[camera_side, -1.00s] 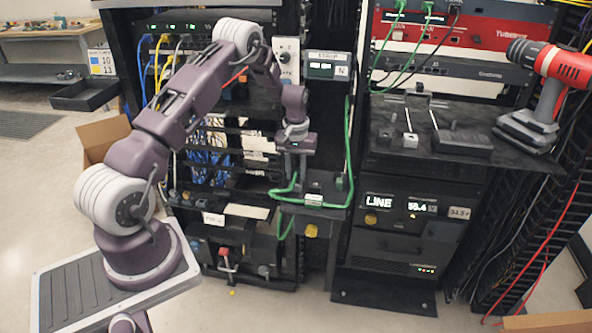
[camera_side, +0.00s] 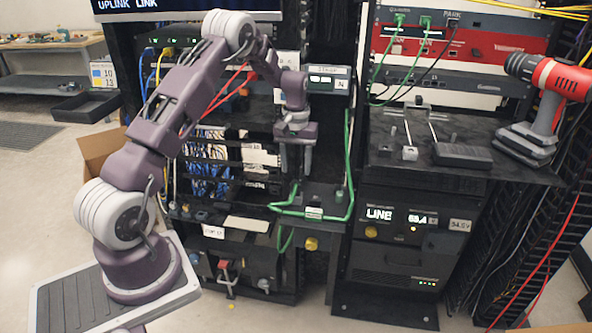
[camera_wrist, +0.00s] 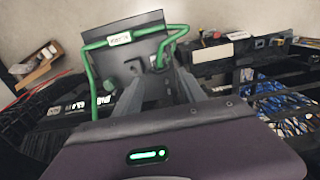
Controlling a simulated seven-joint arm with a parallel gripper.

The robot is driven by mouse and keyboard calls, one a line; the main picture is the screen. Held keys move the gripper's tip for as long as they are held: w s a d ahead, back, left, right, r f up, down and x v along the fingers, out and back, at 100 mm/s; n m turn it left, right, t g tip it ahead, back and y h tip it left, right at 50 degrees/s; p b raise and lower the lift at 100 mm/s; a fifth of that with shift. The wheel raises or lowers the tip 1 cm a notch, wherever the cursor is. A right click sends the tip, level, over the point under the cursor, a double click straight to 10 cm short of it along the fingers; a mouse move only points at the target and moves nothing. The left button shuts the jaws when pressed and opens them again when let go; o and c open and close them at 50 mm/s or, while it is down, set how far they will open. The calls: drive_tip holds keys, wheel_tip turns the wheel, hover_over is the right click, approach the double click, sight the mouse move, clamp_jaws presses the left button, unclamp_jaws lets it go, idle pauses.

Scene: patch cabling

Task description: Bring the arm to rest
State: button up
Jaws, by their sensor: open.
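My gripper (camera_side: 295,176) hangs fingers-down in front of the left rack, above a small dark shelf (camera_side: 328,190). Its two fingers are apart with nothing between them; the wrist view shows them too (camera_wrist: 158,85). A green cable (camera_side: 349,150) runs down the rack post and bends across the shelf, with a pale label on it. In the wrist view the green cable (camera_wrist: 88,68) loops around the shelf's edge, beyond the fingertips. My arm is bent, with its elbow high. Whether any finger touches the cable is hard to see.
On the right, a dark ledge (camera_side: 385,157) holds small metal parts, a black block (camera_side: 462,155) and a red drill (camera_side: 545,105). Blue cables (camera_side: 207,170) and yellow cables hang in the left rack. An open cardboard box (camera_side: 100,150) stands behind my arm. Open floor lies at left.

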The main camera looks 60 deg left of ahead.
drive_tip(key=s+d+r+m+t, duration=0.1)
drive_tip(key=s+d+r+m, duration=0.15)
drive_tip(key=d+r, duration=0.6)
drive_tip(key=s+d+r+m+t, duration=0.1)
drive_tip(key=s+d+r, duration=0.35)
drive_tip(key=r, duration=0.65)
drive_tip(key=s+d+r+m+t, duration=0.2)
drive_tip(key=s+d+r+m, duration=0.1)
drive_tip(key=s+d+r, duration=0.45)
drive_tip(key=s+d+f+m, duration=0.1)
drive_tip(key=s+d, duration=0.1)
drive_tip(key=s, duration=0.5)
drive_tip(key=s+d+f+m+t, duration=0.1)
drive_tip(key=s+d+f, duration=0.1)
drive_tip(key=s, duration=0.5)
drive_tip(key=shift+s+d+t, duration=0.25)
drive_tip(key=shift+s+t, duration=0.05)
drive_tip(key=shift+s, duration=0.1)
